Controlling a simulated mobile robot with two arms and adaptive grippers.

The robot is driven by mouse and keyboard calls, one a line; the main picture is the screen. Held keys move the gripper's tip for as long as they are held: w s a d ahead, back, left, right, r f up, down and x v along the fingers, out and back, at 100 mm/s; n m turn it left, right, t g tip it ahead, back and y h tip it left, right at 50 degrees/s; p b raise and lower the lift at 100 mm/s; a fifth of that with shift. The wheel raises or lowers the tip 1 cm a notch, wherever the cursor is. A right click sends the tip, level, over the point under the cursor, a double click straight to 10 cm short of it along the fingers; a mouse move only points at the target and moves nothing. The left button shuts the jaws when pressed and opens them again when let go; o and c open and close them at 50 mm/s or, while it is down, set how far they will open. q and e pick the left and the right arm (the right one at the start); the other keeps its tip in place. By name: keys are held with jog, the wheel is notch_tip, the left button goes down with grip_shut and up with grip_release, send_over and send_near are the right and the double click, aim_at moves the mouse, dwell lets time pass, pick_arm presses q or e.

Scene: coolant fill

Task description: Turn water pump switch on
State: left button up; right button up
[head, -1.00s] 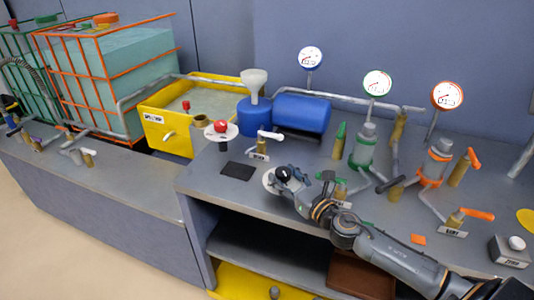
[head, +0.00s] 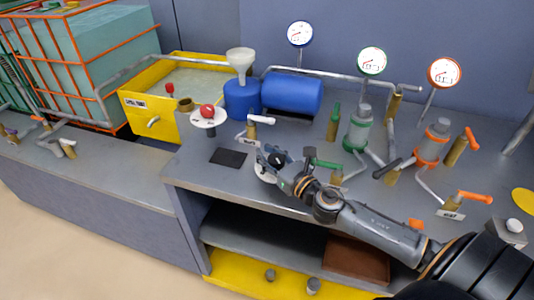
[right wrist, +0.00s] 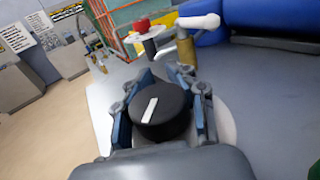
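The switch is a black round knob (right wrist: 160,108) with a white pointer line on a pale round base (right wrist: 227,125). In the head view the knob (head: 278,157) sits near the bench's front edge. My right gripper (right wrist: 163,115) has one finger on each side of the knob, and both pads appear to press its sides. The pointer line runs nearly away from the wrist camera, leaning slightly right. My right gripper (head: 279,166) also shows over the base in the head view, partly hiding it. My left gripper is not in view.
A red knob (head: 207,111) on a white disc and a white-handled valve (head: 254,125) stand behind the switch. A black pad (head: 228,158) lies to its left. A green-handled valve (head: 328,166) stands close on the right. A blue tank (head: 293,93) is farther back.

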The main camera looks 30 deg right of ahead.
jog(key=shift+f, duration=0.15)
grip_shut()
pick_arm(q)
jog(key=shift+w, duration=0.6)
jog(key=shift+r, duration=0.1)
